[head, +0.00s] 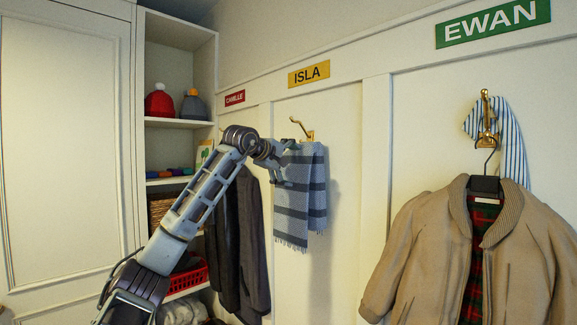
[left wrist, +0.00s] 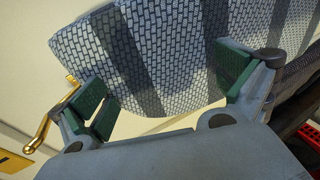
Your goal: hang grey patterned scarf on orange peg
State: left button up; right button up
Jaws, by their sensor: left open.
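The grey-blue patterned scarf (head: 304,195) with darker bands hangs against the white panel under the orange-yellow ISLA sign (head: 309,74). The brass peg (head: 301,128) below that sign is at the scarf's top edge. In the left wrist view the scarf (left wrist: 150,55) spreads across the top, and the peg (left wrist: 45,127) shows at the left, outside the fingers. How the scarf sits on the peg is partly hidden. My left gripper (head: 284,168) is at the scarf's upper left side. Its green-padded fingers (left wrist: 165,92) are wide apart, with scarf cloth beyond and between them.
A beige jacket (head: 485,250) and a striped item (head: 513,140) hang under the green EWAN sign (head: 493,23) at right. Dark garments (head: 240,240) hang behind my left arm. Shelves (head: 180,124) at left hold hats and a red basket (head: 190,280). The panel right of the scarf is clear.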

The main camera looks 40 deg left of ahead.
pick_arm(q)
jog(key=c, duration=1.2)
jog(key=shift+s+d, duration=0.1)
jog(key=shift+d, duration=0.1)
jog(key=c, duration=0.4)
jog(key=shift+f, duration=0.2)
jog(key=shift+c, duration=0.4)
pick_arm(e)
jog(key=shift+d, duration=0.45)
pick_arm(q)
jog(key=shift+r+p, duration=0.2)
jog(key=shift+p, duration=0.1)
pick_arm(e)
jog(key=shift+r, duration=0.3)
pick_arm(q)
jog(key=shift+r+p, duration=0.25)
jog(key=shift+p, duration=0.1)
jog(key=shift+c, duration=0.3)
pick_arm(e)
jog(key=shift+s+a+r, duration=0.1)
jog(key=shift+a+r, duration=0.15)
jog(key=shift+r, duration=0.1)
pick_arm(q)
jog(key=shift+a+r, duration=0.1)
jog(key=shift+r, duration=0.2)
jog(key=shift+c, duration=0.3)
pick_arm(e)
jog(key=shift+r, duration=0.3)
